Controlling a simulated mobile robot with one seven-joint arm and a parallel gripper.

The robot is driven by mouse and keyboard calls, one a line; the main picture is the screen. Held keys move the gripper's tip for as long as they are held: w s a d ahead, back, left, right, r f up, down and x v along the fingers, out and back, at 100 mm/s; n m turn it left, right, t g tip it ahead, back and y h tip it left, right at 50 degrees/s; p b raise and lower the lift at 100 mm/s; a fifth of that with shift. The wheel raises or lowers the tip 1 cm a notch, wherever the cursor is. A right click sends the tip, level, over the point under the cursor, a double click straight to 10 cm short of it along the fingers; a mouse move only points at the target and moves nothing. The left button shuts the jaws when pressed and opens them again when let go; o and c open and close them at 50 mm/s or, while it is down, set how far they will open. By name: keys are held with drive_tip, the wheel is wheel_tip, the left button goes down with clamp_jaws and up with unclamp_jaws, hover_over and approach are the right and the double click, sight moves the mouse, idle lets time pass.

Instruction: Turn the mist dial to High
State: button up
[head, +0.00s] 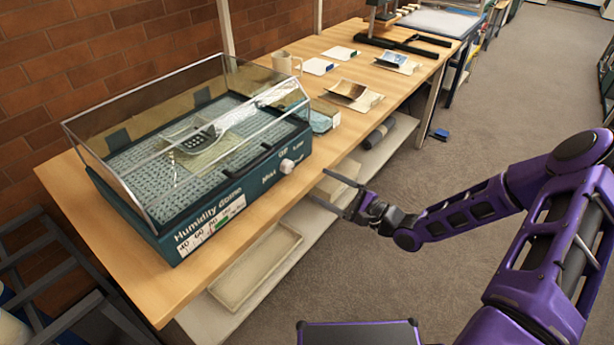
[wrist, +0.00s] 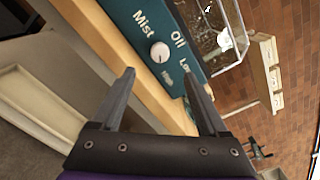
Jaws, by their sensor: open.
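The humidity dome (head: 215,185) is a teal box with a clear cover on the wooden table. Its white round mist dial (head: 287,166) sits on the front face near the right end. In the wrist view the dial (wrist: 160,52) shows close by the words Mist, Off, Low and High; I cannot tell which way its mark points. My gripper (head: 318,186) is open and empty in front of the table edge, a little right of the dial and apart from it. In the wrist view the fingertips (wrist: 158,72) are spread, with the dial seen beyond and between them.
The wooden table (head: 305,185) has its front edge close to my gripper. A shelf below holds a pale tray (head: 255,268). A mug (head: 286,62) and several papers stand farther along the table. The grey floor (head: 480,150) at right is open.

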drive_tip(key=v, duration=0.7)
idle(0.3)
